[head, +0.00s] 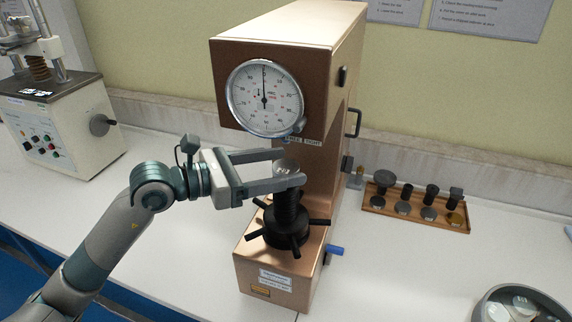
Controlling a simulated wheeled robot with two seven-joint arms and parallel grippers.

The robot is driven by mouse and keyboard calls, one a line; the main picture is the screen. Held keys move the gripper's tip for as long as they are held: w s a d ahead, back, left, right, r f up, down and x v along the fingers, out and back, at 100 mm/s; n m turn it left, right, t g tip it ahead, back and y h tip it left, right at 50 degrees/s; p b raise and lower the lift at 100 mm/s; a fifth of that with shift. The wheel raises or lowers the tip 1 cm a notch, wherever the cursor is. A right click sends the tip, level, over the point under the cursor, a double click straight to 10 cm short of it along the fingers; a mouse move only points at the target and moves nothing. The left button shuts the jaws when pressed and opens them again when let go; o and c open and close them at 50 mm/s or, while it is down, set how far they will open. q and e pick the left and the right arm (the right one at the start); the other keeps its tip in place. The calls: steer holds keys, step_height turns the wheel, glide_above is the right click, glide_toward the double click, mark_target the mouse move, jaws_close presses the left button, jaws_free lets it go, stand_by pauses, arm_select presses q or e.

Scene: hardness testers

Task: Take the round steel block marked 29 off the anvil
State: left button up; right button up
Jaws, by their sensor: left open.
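The round steel block (286,165) sits on top of the anvil of the copper-coloured hardness tester (290,70), below its dial. Its marking is too small to read. My left gripper (292,168) reaches in from the left with its two fingers apart, one on the far side and one on the near side of the block. The near finger hides the block's lower part and the anvil top. I cannot tell whether the fingers touch it. The black anvil screw (288,212) with its spoked handwheel (287,230) stands below. My right gripper is not in view.
A wooden rack (376,209) with several dark anvils stands right of the tester. A round grey bowl (480,309) with steel blocks is at the lower right. A cream machine (65,130) stands at the left. The white table is clear between the tester and the bowl.

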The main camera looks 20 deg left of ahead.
mark_target(298, 164)
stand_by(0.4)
arm_select(q)
steer(key=shift+w+d+r+p, duration=0.1)
steer(key=shift+w+d+p, duration=0.35)
steer(key=shift+d+p, duration=0.2)
steer(key=p+x, duration=0.1)
steer(key=x, duration=0.2)
steer(key=shift+p, duration=0.35)
steer(key=shift+w+d+f, duration=0.25)
steer(key=c, duration=1.4)
